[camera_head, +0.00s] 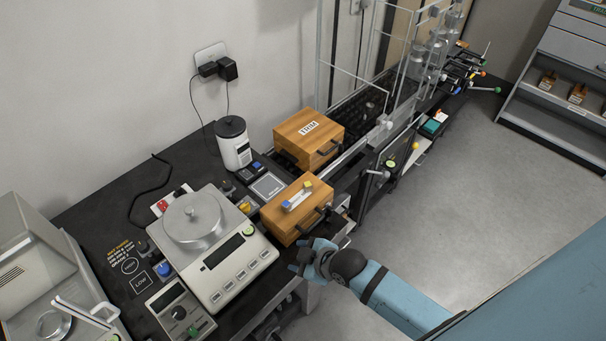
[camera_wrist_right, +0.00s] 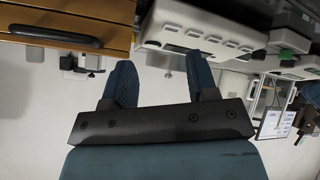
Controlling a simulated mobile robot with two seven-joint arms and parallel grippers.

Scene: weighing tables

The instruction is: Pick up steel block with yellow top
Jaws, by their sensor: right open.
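A small steel block with a yellow top (camera_head: 307,186) sits on the lid of the front wooden box (camera_head: 279,220), toward its far right side. A similar block with a blue top (camera_head: 287,204) sits close beside it, nearer the lid's middle. My right gripper (camera_head: 302,258) is at the table's front edge, in front of and below the wooden box, apart from the block. The right wrist view shows its two fingers (camera_wrist_right: 161,82) spread with nothing between them. That view shows the box front and black handle (camera_wrist_right: 55,36), but not the block. My left gripper is not in view.
A balance (camera_head: 228,262) with a round steel pan stands left of the box. A second wooden box (camera_head: 308,143) and a white canister (camera_head: 233,143) are behind it. Glass panels (camera_head: 350,60) rise at the back right. The floor (camera_head: 480,190) at right is clear.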

